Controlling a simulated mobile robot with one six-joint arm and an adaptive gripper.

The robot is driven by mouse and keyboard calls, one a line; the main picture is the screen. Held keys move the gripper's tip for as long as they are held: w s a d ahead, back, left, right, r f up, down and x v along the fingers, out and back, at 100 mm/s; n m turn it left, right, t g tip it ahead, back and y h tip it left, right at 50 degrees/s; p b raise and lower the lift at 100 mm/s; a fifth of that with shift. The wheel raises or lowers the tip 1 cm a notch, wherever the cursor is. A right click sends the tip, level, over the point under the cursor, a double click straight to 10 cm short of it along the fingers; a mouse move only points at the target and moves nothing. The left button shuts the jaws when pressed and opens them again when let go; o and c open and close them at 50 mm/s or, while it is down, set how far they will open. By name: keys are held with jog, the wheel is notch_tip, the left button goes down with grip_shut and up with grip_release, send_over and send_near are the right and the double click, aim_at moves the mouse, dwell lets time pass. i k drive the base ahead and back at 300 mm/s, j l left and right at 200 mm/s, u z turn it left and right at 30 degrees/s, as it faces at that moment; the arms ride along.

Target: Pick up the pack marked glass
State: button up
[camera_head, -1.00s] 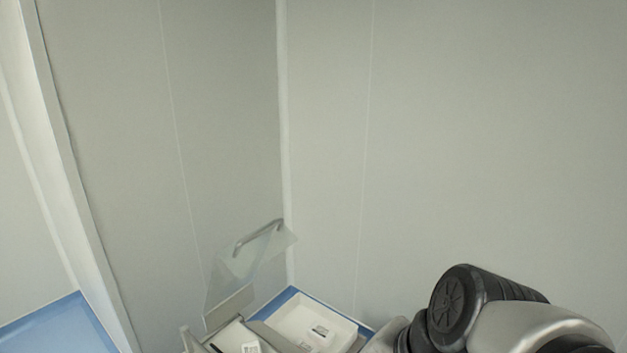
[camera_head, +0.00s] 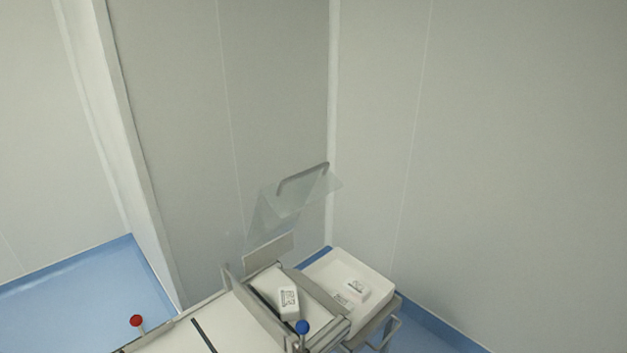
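A white pack (camera_head: 289,302) with a dark printed label lies on the machine's bed near its far end. Two more white packs lie in the white tray beyond it: one at the right (camera_head: 356,290) and one lower and to the left (camera_head: 341,300), partly hidden by the tray's near wall. The print is too small to read, so I cannot tell which pack is marked glass. My gripper is not in view.
The white tray (camera_head: 376,283) stands on a metal frame in the wall corner. A clear hinged guard (camera_head: 301,193) is raised above the machine. A red knob (camera_head: 136,321) and a blue knob (camera_head: 302,327) stick up. Blue floor (camera_head: 75,290) is open at left.

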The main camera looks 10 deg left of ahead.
aim_at(289, 300)
jog(key=k, duration=0.3)
jog(key=k+u, duration=0.1)
jog(key=u, duration=0.3)
jog(key=k+u, duration=0.15)
jog(key=u, duration=0.25)
jog(key=k+j+u, duration=0.1)
jog(key=u, duration=0.3)
jog(key=i+l+u, duration=0.15)
jog(key=l, duration=0.2)
jog(key=i+l+u, duration=0.1)
jog(key=l, duration=0.3)
jog(key=i+l+u, duration=0.15)
jog(key=l, duration=0.25)
jog(key=i+l+u, duration=0.15)
jog(key=l, duration=0.25)
